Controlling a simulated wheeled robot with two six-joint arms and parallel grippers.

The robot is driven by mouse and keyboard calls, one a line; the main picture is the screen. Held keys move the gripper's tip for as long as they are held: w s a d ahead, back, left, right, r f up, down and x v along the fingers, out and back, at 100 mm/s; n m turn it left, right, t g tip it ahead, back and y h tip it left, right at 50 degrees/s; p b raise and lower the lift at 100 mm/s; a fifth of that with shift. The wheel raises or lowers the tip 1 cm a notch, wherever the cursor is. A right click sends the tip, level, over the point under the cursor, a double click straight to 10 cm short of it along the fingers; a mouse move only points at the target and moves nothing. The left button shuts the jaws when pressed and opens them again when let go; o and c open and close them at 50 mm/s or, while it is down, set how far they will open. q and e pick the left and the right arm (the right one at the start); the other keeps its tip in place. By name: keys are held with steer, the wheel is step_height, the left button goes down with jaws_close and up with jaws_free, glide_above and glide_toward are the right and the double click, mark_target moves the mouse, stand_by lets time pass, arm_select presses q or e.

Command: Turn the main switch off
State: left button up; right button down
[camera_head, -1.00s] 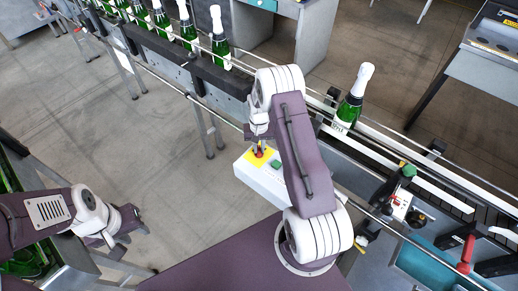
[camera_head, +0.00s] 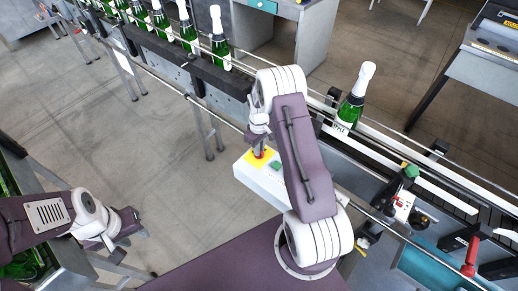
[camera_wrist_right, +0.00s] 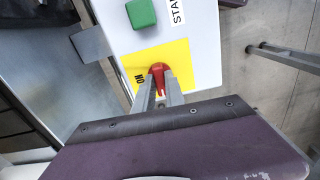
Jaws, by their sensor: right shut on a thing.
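The main switch is a red knob (camera_wrist_right: 158,69) on a yellow plate (camera_wrist_right: 163,62) on a white control box (camera_wrist_right: 198,28). In the wrist view an "ON" label stands to the left of the knob. A green button (camera_wrist_right: 141,12) and a partly cut-off "STA" label are on the same face. My right gripper (camera_wrist_right: 160,88) is shut on the red knob, a finger at each side. In the head view the right gripper (camera_head: 260,147) is over the yellow plate and largely hides the knob. My left gripper (camera_head: 130,222) is far off at the lower left; its opening is unclear.
A conveyor (camera_head: 171,62) with several green bottles runs behind the box. One bottle (camera_head: 352,98) stands on the line at the right. A red-handled lever (camera_head: 468,253) and a green knob (camera_head: 410,171) are further right. Floor left of the box is clear.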

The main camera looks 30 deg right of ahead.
steer(key=shift+n, duration=0.4)
steer(key=c, duration=1.4)
jaws_free()
steer(key=shift+r, duration=0.1)
step_height(320, 180, up, 9)
steer(key=b, duration=0.1)
